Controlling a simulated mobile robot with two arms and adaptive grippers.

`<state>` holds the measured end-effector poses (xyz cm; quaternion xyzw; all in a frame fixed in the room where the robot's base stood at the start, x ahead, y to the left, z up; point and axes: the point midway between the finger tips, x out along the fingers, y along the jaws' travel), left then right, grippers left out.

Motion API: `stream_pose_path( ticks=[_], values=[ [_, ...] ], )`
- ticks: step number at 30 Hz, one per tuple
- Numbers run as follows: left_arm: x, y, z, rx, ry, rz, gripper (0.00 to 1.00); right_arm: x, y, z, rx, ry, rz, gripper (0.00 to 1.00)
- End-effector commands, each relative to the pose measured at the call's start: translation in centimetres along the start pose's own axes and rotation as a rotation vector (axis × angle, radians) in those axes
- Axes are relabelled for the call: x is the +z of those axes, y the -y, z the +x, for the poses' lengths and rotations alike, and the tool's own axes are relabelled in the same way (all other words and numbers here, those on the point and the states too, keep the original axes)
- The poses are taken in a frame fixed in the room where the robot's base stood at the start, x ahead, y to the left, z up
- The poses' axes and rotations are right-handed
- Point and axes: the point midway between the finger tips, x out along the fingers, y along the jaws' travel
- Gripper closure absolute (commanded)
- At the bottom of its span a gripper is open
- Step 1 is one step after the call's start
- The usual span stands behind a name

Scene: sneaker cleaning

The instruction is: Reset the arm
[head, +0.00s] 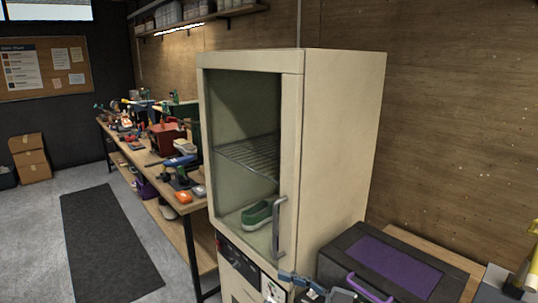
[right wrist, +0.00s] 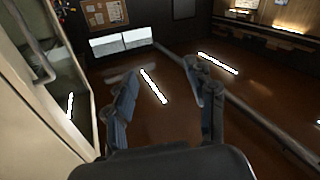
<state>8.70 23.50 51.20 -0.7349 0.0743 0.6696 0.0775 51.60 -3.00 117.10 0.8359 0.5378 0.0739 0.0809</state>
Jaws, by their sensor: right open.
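My right gripper (head: 300,284) shows in part at the bottom edge of the head view, in front of the lower right of the cream cabinet (head: 343,150). In the right wrist view its two fingers (right wrist: 160,68) are spread apart with nothing between them. The cabinet door, with a dark glass pane and a grey bar handle (head: 277,228), looks shut. The handle also shows at the left in the right wrist view (right wrist: 33,40), apart from the fingers. A green sneaker (head: 257,214) stands inside on the cabinet floor, below a wire shelf (head: 250,158). My left gripper is out of view.
A black case with a purple lid panel and handle (head: 395,265) stands right of the cabinet, close to my right gripper. A long workbench (head: 150,160) with many tools runs along the left. A dark mat (head: 105,240) lies on open floor. Cardboard boxes (head: 30,158) stand far left.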

Motion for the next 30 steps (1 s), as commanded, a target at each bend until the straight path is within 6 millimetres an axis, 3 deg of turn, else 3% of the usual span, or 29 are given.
stream_pose_path(
  ticks=[3,6,10,13,16,18,21,25,30],
  values=[
    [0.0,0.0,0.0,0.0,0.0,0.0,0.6,-3.2,-2.2,-1.4,0.278,-0.188,0.002,0.44],
    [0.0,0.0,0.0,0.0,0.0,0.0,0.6,-3.7,-4.8,-4.4,0.552,-0.234,0.03,0.44],
    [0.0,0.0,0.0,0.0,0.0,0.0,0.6,-0.6,-7.0,-9.7,0.89,-0.132,0.114,0.44],
    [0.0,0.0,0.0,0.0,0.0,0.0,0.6,3.8,-6.7,-14.1,1.093,0.06,0.211,0.44],
    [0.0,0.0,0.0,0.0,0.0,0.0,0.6,9.0,-3.9,-18.2,1.209,0.326,0.33,0.44],
    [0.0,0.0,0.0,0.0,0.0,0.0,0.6,12.3,-0.7,-20.6,1.226,0.526,0.415,0.44],
    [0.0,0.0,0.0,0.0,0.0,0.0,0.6,15.4,3.8,-22.8,1.183,0.757,0.511,0.44],
    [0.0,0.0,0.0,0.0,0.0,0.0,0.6,17.6,9.2,-24.6,1.078,0.977,0.605,0.44],
    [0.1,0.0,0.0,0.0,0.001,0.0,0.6,18.6,15.3,-26.1,0.91,1.18,0.695,0.44]
  ],
)
